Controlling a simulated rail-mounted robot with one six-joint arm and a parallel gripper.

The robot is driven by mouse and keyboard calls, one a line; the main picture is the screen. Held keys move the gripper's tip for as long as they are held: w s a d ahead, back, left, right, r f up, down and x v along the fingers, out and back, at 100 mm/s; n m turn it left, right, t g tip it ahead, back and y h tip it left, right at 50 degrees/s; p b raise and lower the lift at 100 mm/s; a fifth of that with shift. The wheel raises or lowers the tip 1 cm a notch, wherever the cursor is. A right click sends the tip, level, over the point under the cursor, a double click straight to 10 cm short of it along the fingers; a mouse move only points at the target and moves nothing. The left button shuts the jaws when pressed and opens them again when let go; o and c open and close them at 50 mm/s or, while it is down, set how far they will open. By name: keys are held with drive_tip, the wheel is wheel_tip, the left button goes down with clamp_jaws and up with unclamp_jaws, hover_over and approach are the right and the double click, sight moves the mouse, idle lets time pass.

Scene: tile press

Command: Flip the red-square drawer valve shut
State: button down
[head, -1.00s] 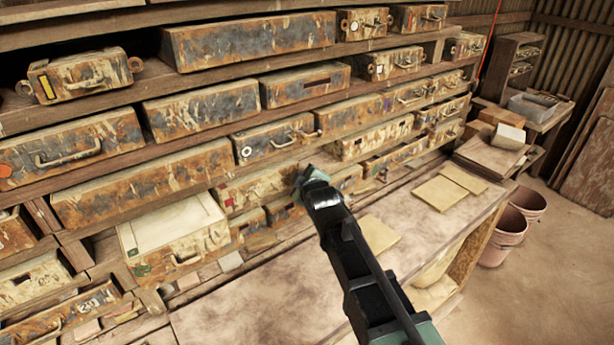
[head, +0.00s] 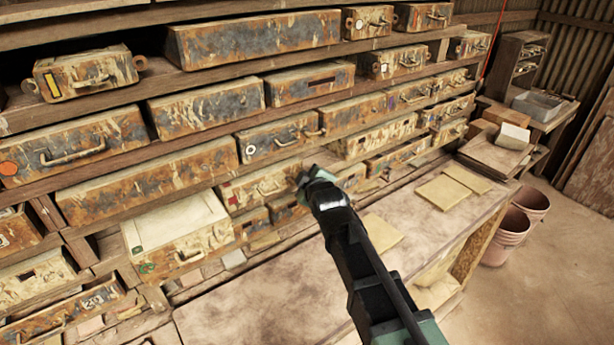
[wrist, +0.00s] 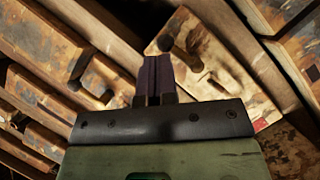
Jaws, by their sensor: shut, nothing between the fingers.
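The red-square drawer (head: 256,187) is a rusty cream box in the shelf wall, left of my gripper in the head view. Its red square (head: 232,200) is at the left end of its front, and a small handle-like lever (head: 270,187) shows nearer its right end. My gripper (head: 306,178) is at the right end of this drawer, its tip partly hidden by my wrist. In the wrist view my gripper's fingers (wrist: 154,78) are together and empty, beside a cream drawer front (wrist: 215,65) with a dark, knobbed lever (wrist: 182,52) and a reddish mark (wrist: 260,124). Contact cannot be told.
Other rusty drawers crowd the shelves, including one with a white circle (head: 275,141) above and a pulled-out one with a green mark (head: 177,232) at lower left. A workbench (head: 250,305) with flat tiles (head: 438,192) lies below. Pink buckets (head: 508,238) stand at right.

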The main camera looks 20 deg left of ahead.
drive_tip(key=p+v, duration=0.2)
drive_tip(key=v, duration=0.6)
drive_tip(key=shift+d+r+p, duration=0.35)
drive_tip(key=shift+d+r, duration=0.05)
drive_tip(key=shift+r, duration=0.05)
